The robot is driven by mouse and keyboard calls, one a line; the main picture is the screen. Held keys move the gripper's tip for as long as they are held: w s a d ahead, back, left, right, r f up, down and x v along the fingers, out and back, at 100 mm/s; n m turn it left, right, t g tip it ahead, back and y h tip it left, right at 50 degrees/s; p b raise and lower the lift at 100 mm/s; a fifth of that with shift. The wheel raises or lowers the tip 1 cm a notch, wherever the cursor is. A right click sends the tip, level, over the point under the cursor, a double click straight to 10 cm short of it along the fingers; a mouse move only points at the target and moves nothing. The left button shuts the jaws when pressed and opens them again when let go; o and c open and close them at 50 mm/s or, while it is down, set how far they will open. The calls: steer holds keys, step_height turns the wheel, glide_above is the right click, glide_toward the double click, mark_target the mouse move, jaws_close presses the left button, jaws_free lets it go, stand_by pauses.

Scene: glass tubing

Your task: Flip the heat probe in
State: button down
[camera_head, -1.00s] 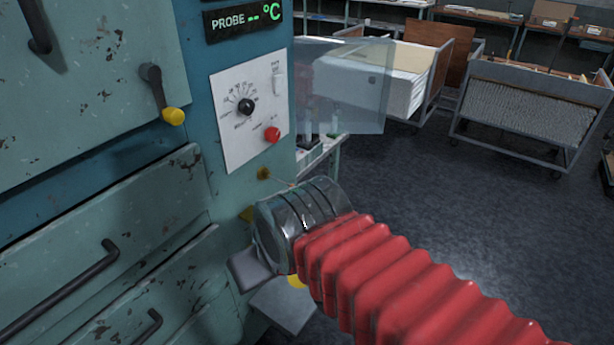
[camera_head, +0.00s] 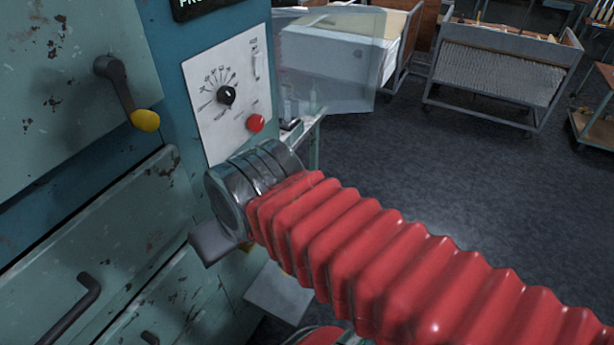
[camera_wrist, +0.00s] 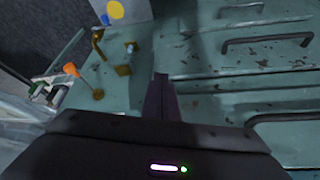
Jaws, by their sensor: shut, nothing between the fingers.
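In the wrist view, my gripper (camera_wrist: 161,80) is shut and empty, its dark fingers pointing up the picture in front of the teal cabinet front. To its left, an orange-ended lever (camera_wrist: 72,70) runs to a round brass boss (camera_wrist: 98,95). Above that are a brass bracket (camera_wrist: 97,40) and a small blue-tipped brass fitting (camera_wrist: 130,47). I cannot tell for sure which of these is the heat probe. In the head view, my red arm covers most of this area; the dark end of my gripper (camera_head: 215,243) shows beside the cabinet.
The teal cabinet has a yellow-tipped handle (camera_head: 146,120), drawer handles (camera_head: 75,310) and a white control panel (camera_head: 226,95) with a red button (camera_head: 256,123). A clear shield (camera_head: 330,75) juts out beside it. A flat grey plate (camera_head: 280,293) sits low. Open floor (camera_head: 480,200) lies right.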

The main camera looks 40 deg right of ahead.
steer(key=w+d+f+m+y, duration=0.1)
steer(key=w+d+m, duration=0.15)
steer(key=d, duration=0.25)
steer(key=w+d+m+g+y, duration=0.1)
steer(key=d+m, duration=0.2)
steer(key=d, duration=0.1)
steer(key=w+d+f+m+y, duration=0.1)
steer(key=w+d+m, duration=0.15)
steer(key=d, duration=0.25)
steer(key=s+d+m+t, duration=0.2)
steer(key=s+d+m, duration=0.1)
steer(key=d, duration=0.5)
steer(key=s+d+m+t, duration=0.2)
steer(key=s+d+m, duration=0.1)
steer(key=d, duration=0.5)
steer(key=shift+s+d+f, duration=0.2)
steer(key=shift+d+f, duration=0.05)
steer(key=shift+d, duration=0.05)
steer(key=shift+w+f, duration=0.1)
steer(key=w+r+x, duration=0.1)
steer(key=r+x, duration=0.1)
steer(key=x, duration=1)
steer(key=shift+w+a+f, duration=0.35)
steer(key=shift+w+a, duration=0.1)
steer(key=shift+w, duration=0.15)
